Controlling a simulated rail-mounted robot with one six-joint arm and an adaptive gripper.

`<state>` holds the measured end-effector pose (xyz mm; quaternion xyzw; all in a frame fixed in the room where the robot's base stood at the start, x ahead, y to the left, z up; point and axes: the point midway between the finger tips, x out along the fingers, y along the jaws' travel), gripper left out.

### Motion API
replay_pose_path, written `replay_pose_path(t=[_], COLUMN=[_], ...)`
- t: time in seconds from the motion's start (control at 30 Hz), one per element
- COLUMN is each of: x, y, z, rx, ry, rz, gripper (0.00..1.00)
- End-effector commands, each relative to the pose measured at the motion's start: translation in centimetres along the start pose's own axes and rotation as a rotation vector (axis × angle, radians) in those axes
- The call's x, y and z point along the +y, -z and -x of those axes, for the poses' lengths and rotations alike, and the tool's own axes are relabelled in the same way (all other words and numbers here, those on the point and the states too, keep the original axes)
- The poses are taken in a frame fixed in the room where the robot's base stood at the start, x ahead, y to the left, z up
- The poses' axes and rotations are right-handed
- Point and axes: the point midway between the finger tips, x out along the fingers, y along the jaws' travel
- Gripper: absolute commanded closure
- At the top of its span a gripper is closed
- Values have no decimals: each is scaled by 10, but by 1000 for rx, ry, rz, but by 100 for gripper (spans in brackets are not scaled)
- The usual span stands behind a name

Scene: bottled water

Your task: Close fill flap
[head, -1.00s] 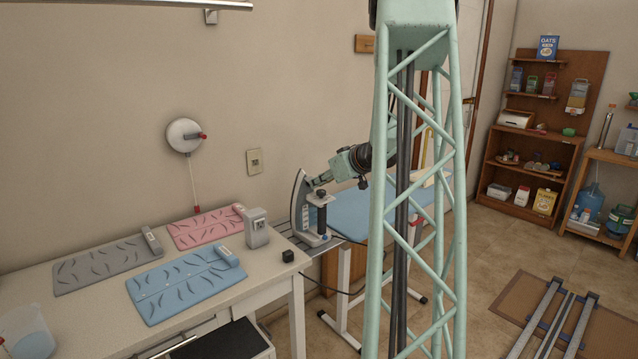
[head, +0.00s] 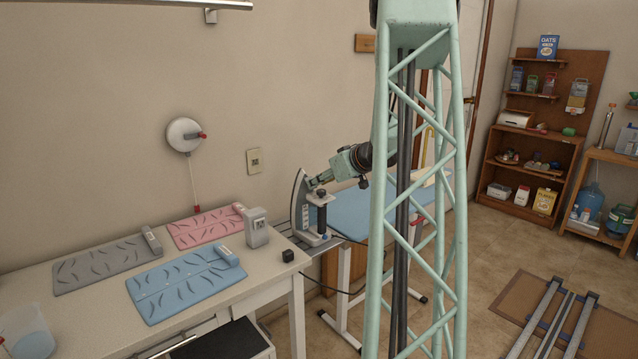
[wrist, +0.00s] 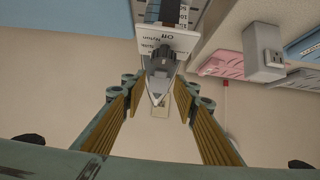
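The iron (head: 302,207) stands upright on its heel at the near end of the blue ironing board (head: 352,212), its soleplate towards the left and its nose up. In the wrist view the iron's grey dial (wrist: 162,60), near the words Off, Nylon and Silk, shows with the pale pointed nose (wrist: 160,84) beyond it. The fill flap cannot be clearly told apart there, so its position is unclear. My gripper (wrist: 158,90) is open, its two yellowish pads on either side of the nose. It also shows beside the iron's upper part in the head view (head: 317,182); contact cannot be told.
A white table (head: 110,334) on the left carries grey (head: 105,265), pink (head: 205,229) and blue (head: 185,282) mats, a grey box (head: 257,228) and a small black block (head: 288,256). The wall is close behind the iron. A cord runs below the ironing board.

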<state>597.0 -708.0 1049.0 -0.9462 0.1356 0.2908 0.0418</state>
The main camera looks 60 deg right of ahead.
Motion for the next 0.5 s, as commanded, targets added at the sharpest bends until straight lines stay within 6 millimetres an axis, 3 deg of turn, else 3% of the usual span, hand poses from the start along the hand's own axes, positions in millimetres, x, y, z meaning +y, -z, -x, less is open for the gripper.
replay_pose_path(t=[0.27,0.5], x=[1,1], y=[0,0], z=[20,49], rx=[0,0], ry=[-1,-2], rz=[0,0], gripper=[73,73])
